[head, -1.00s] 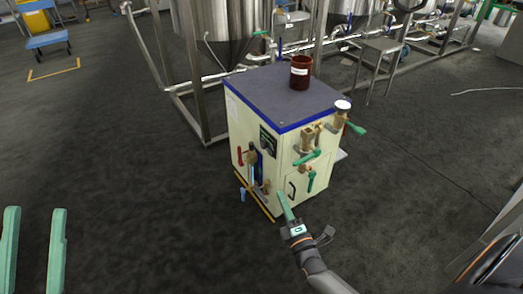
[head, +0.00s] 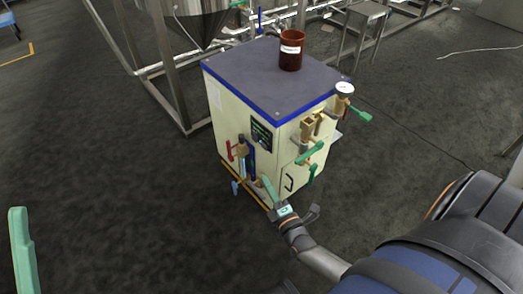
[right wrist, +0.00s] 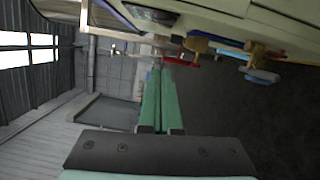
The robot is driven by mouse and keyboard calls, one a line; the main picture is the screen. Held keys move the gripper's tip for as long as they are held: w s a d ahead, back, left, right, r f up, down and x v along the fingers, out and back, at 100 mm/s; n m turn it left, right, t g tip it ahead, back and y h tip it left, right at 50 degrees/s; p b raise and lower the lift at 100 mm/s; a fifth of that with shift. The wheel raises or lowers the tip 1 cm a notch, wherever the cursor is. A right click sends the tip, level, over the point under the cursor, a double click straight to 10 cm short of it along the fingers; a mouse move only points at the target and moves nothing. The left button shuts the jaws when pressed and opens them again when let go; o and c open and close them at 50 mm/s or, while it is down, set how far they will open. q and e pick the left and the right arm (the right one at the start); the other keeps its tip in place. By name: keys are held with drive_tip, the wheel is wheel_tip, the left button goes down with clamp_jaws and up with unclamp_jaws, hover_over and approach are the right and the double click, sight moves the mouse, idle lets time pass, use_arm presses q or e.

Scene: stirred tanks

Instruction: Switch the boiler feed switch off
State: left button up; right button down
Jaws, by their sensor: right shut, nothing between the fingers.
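The boiler is a cream cabinet (head: 228,118) with blue trim and a dark grey top, in the middle of the head view. Its front carries a small dark control panel (head: 262,134); I cannot make out the feed switch on it. The panel also shows at the top of the right wrist view (right wrist: 152,15). My right gripper (head: 265,180) is shut and empty, in front of the cabinet's lower front, below the panel. Its green fingers lie together in the right wrist view (right wrist: 160,75). One finger of my left gripper (head: 22,250) shows at bottom left, with no finger against it.
A red-handled valve (head: 231,150), a blue handle (head: 235,187) and green-handled valves (head: 310,152) stick out from the cabinet. A brown jar (head: 291,50) stands on top, with a gauge (head: 344,88) at the right corner. Steel tank frames stand behind.

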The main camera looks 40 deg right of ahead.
sight(264, 146)
drive_tip(key=shift+w, duration=0.1)
drive_tip(key=w+d+b, duration=0.5)
drive_tip(key=w, duration=0.5)
drive_tip(key=shift+d+r, duration=0.35)
drive_tip(key=shift+r, duration=0.05)
